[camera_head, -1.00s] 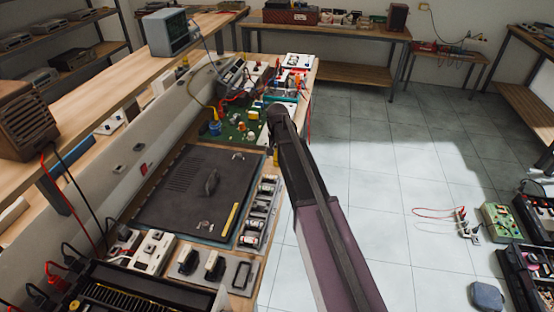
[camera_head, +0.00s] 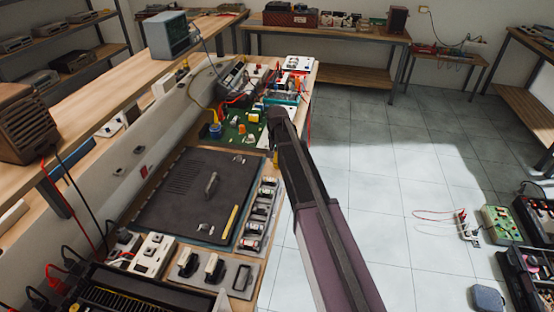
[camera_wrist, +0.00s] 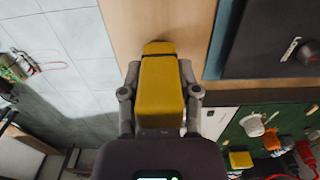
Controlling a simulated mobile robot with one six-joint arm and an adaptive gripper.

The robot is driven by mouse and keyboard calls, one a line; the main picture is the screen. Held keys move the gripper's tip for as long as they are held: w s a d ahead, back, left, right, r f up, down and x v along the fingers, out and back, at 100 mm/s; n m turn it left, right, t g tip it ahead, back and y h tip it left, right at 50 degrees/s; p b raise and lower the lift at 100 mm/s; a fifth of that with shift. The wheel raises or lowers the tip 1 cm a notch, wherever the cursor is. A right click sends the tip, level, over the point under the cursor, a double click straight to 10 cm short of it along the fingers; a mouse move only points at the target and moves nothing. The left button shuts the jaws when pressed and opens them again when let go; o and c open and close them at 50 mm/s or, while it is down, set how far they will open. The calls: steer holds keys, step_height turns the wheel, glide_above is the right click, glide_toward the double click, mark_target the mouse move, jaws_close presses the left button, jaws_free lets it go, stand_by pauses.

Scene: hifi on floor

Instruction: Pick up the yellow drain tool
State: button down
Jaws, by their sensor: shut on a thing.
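The yellow drain tool (camera_wrist: 161,88) is in the middle of the wrist view, a blocky yellow body with a dark line near its far end. My gripper (camera_wrist: 159,98) has its two grey fingers on either side of it and is shut on it. The tool shows over the wooden bench surface; I cannot tell whether it touches the wood. In the head view, a small yellow bit (camera_head: 276,159) shows beside my arm, probably the tool; my arm hides the gripper there.
A dark panel (camera_head: 179,208) with a separate yellow strip (camera_head: 230,222) lies on the bench to the left. A tray of small cylinders (camera_head: 258,220) is along the bench edge. A green circuit board (camera_head: 235,132) is behind.

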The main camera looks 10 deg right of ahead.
steer(key=shift+r+p, duration=1.75)
steer(key=shift+r, duration=0.15)
steer(key=s+r+p, duration=0.1)
steer(key=s, duration=1.5)
steer(key=shift+s, duration=0.1)
